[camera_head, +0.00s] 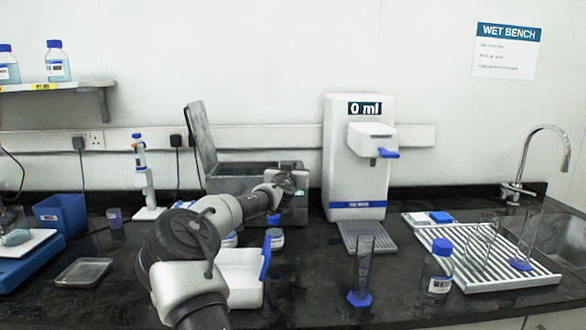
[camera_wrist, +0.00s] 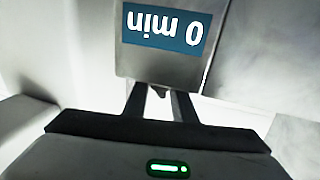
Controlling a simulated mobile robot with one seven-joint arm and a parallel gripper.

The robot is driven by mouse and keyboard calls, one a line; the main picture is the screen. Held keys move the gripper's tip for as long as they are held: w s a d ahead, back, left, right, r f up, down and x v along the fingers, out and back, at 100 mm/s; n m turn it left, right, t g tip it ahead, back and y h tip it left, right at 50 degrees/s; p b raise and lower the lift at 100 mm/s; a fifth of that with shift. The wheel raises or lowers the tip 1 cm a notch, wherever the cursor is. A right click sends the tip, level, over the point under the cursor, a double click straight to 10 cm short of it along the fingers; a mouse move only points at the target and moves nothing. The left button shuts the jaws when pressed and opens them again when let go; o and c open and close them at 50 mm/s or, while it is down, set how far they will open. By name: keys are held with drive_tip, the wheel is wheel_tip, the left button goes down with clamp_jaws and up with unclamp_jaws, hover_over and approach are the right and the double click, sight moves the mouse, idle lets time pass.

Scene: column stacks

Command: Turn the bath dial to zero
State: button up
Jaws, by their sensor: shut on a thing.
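The bath (camera_head: 245,171) is a grey metal box with its lid (camera_head: 200,138) raised, at the back of the bench left of centre. Its blue display (camera_wrist: 165,27) reads "0 min", upside down in the wrist view. My gripper (camera_head: 287,183) is at the right part of the bath's front and hides some of it. In the wrist view my gripper (camera_wrist: 160,92) has its two dark fingers close together below the display, shut on the small dial (camera_wrist: 160,89). Most of the dial is hidden, and its pointer cannot be made out.
Blue-capped jars (camera_head: 275,238) and a white rack (camera_head: 242,275) stand close to my arm. A white dispenser (camera_head: 357,165) reading "0 ml" is to the right, with a cylinder (camera_head: 365,262) and bottle (camera_head: 436,275) in front. A pipette stand (camera_head: 146,185) is left.

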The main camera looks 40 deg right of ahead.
drive_tip(key=shift+s+d+r+n+t+y+p, duration=0.2)
drive_tip(key=shift+r+n+t+y+p, duration=0.15)
drive_tip(key=shift+n+t+y+p, duration=0.25)
drive_tip(key=shift+r+n+t+y+p, duration=0.1)
drive_tip(key=shift+n+t+y+p, duration=0.75)
drive_tip(key=shift+y+p, duration=0.2)
drive_tip(key=n+t+y+p, duration=0.2)
drive_tip(key=y+p, duration=0.1)
drive_tip(key=shift+w, duration=0.1)
drive_tip(key=shift+w+a+f+n+t+y+p, duration=0.1)
drive_tip(key=shift+f+n+t+y+p, duration=0.15)
drive_tip(key=shift+n+y+p, duration=0.35)
drive_tip(key=shift+a+f+n+t+y+p, duration=0.1)
drive_tip(key=shift+n+t+y+p, duration=0.2)
drive_tip(key=shift+y, duration=0.35)
drive_tip(key=shift+f, duration=0.1)
drive_tip(key=o, duration=1)
drive_tip(key=shift+o, duration=0.2)
